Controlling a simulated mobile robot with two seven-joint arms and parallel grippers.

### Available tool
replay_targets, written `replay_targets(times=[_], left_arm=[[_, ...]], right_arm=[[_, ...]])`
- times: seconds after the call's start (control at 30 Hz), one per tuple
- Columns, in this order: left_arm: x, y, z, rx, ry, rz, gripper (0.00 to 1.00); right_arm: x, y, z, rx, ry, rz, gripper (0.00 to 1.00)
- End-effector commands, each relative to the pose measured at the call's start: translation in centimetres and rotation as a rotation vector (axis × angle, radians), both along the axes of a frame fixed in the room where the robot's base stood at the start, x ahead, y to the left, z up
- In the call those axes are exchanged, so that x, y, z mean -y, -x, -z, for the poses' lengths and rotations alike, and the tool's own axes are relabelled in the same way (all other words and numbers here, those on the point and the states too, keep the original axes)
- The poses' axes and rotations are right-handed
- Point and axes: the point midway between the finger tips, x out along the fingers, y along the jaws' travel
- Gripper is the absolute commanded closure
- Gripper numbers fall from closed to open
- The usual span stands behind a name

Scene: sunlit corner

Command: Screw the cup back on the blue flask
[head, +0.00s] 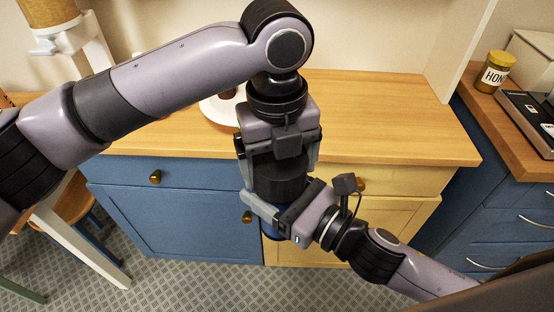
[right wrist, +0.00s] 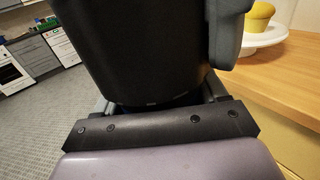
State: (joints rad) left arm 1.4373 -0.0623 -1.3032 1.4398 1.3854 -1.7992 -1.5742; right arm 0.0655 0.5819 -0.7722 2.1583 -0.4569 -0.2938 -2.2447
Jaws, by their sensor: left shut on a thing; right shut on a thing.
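The black cup (head: 278,178) is upright between the fingers of my left gripper (head: 280,160), which points straight down and is shut on it. The blue flask (head: 273,228) is mostly hidden; a little blue shows below. My right gripper (head: 268,208) comes from the lower right and is shut on the flask, just under the cup. In the right wrist view the black cup (right wrist: 150,55) fills the middle, with a grey left finger (right wrist: 227,35) at its right side. The cup is in line above the flask; whether the threads meet is hidden.
Both grippers are in front of the wooden counter (head: 390,110), over its front edge. A white plate (head: 214,112) is behind the left gripper; a yellow cake (right wrist: 261,17) shows in the wrist view. A honey jar (head: 494,74) stands far right. Blue and yellow cabinets are below.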

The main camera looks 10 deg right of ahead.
Motion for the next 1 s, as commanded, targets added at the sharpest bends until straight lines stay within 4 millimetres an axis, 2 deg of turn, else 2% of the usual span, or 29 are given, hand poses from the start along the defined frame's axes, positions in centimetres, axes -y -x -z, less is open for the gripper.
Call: replay_targets(times=[0.7,0.83,1.0], left_arm=[[0.56,0.23,-0.05,0.0,-0.001,1.136,0.46],[0.61,0.32,-0.05,0.0,-0.002,1.301,0.46],[0.62,0.37,-0.05,-0.001,-0.001,1.407,0.46]], right_arm=[[-0.03,0.05,-0.01,-0.001,-0.001,-0.002,1.0],[-0.03,0.05,-0.01,-0.001,-0.001,-0.002,1.0],[-0.03,0.06,0.0,-0.001,-0.001,-0.002,1.0]])
